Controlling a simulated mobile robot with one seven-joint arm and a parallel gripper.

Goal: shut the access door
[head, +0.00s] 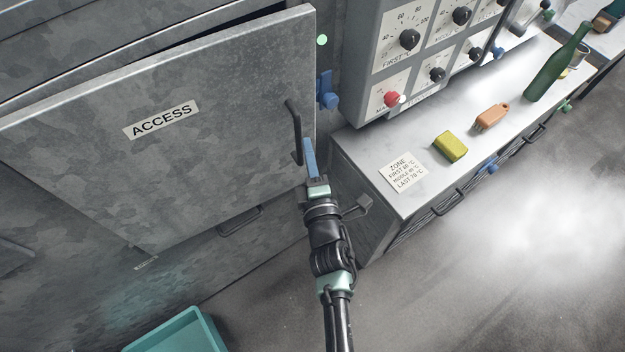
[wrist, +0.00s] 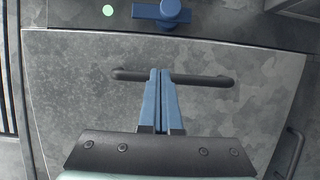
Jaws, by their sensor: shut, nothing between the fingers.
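The access door (head: 215,125) is a grey mottled metal panel with an "ACCESS" label (head: 161,119). It stands ajar, with a dark gap along its top edge in the head view. Its black bar handle (head: 294,132) is near the right edge and also shows in the wrist view (wrist: 205,80). My gripper (head: 308,142) has blue fingers, shut and empty, at the handle. In the wrist view the fingertips (wrist: 163,72) overlap the middle of the handle; I cannot tell whether they touch it. A blue latch (head: 327,90) is on the frame right of the door.
A control panel (head: 420,50) with knobs stands at the right. The bench (head: 415,205) below holds a label card, a yellow sponge (head: 451,146), an orange brush (head: 491,117) and a green bottle (head: 557,65). A teal bin (head: 180,335) is on the floor.

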